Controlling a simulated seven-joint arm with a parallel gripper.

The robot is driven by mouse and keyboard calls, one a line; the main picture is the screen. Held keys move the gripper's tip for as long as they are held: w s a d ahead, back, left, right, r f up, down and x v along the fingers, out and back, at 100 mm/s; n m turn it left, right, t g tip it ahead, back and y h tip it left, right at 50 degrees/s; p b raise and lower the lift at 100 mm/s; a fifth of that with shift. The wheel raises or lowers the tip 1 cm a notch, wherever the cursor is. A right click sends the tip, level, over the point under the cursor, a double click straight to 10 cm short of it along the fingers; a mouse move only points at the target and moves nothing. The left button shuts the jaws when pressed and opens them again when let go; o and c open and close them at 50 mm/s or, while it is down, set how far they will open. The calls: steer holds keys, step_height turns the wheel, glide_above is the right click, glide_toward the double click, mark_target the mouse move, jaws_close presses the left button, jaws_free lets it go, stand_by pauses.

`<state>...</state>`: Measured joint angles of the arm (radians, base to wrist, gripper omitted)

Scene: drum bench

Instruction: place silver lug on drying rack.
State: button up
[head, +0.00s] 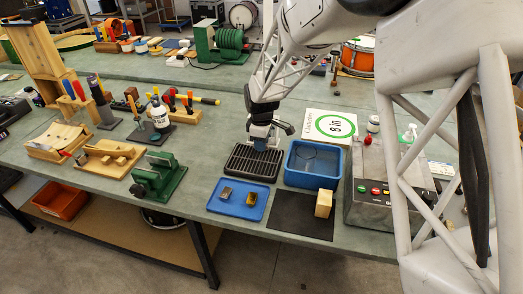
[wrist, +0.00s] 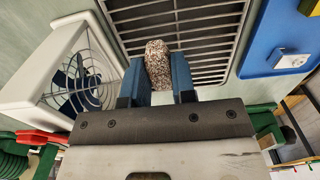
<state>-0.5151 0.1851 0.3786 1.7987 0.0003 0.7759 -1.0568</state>
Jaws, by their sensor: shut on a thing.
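The silver lug (head: 225,192) lies on the left part of the blue tray (head: 212,208), in front of the drying rack. It also shows at the right of the wrist view (wrist: 293,61). The dark slatted drying rack (head: 248,164) stands on the bench, with no lug visible on it. My gripper (head: 263,146) is over the back of the rack. In the wrist view, its blue fingers (wrist: 158,75) are shut on a speckled grey-brown piece (wrist: 158,62) with a rounded end. Whether this piece touches the rack is not clear.
A brass-coloured lug (head: 252,199) lies right of the silver one. A blue bin (head: 313,164) stands right of the rack. A wooden block (head: 323,204) is on a black mat (head: 291,220). A white fan box (wrist: 52,70) is close beside the rack. A green vise (head: 158,178) stands left.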

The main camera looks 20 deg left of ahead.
steer(key=shift+s+d+f, duration=0.1)
steer(key=shift+f, duration=1.55)
steer(key=shift+f, duration=0.15)
steer(key=o, duration=0.9)
steer(key=shift+r, duration=0.2)
steer(key=shift+r, duration=5.95)
